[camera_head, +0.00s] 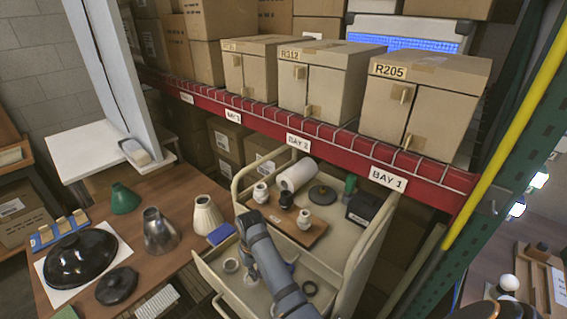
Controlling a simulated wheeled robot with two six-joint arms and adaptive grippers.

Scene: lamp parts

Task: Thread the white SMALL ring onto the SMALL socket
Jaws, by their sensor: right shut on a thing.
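My right arm comes in from the bottom over the open cart drawer (232,292). Its dark gripper (247,221) is at the far end, near the left edge of the wooden board (316,236). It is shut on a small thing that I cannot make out. On the board stand a white socket (261,192), a black socket-like part (286,199) and another white socket (304,219). Their size marks are too small to read. A pale ring (231,265) lies in the drawer left of my arm, and a dark ring (309,288) lies right of it. My left gripper is out of view.
A white cylinder (296,175), a dark disc (322,195) and a black box (363,208) are on the cart top. The table at left holds lampshades (159,231) and a black dome (80,258). A red shelf beam (300,135) runs behind the cart.

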